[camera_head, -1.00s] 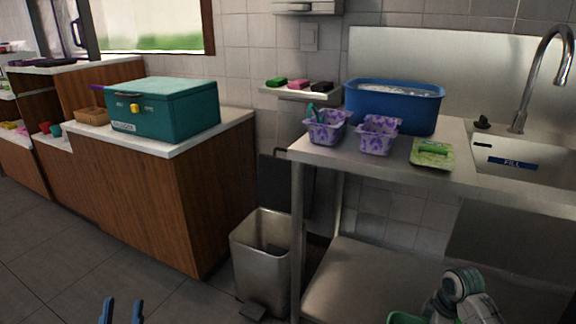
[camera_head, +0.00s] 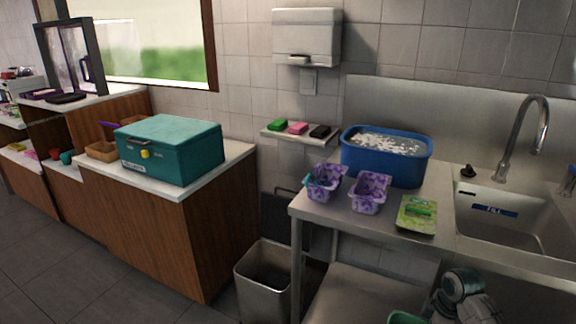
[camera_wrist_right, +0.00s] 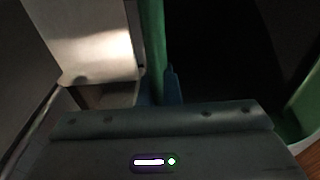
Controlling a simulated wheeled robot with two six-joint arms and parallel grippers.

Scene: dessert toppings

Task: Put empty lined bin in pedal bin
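The pedal bin (camera_head: 264,288) is a square metal bin on the floor between the wooden counter and the steel table. Its dark lid (camera_head: 276,217) stands open behind it, and its inside looks dark. A green-rimmed bin (camera_head: 404,318), apparently the lined bin, shows at the bottom edge of the head view beside my right arm. In the right wrist view its green wall (camera_wrist_right: 152,40) stands between the blue fingertips of my right gripper (camera_wrist_right: 158,92), which looks shut on it. The bin's inside is very dark there. My left gripper is out of view.
The steel table (camera_head: 318,212) holds purple patterned tubs (camera_head: 370,193), a blue basin (camera_head: 385,160) and a green packet (camera_head: 417,213). Its leg and lower shelf (camera_head: 362,292) stand close right of the pedal bin. The wooden counter (camera_head: 165,235) with a teal box (camera_head: 172,150) is left.

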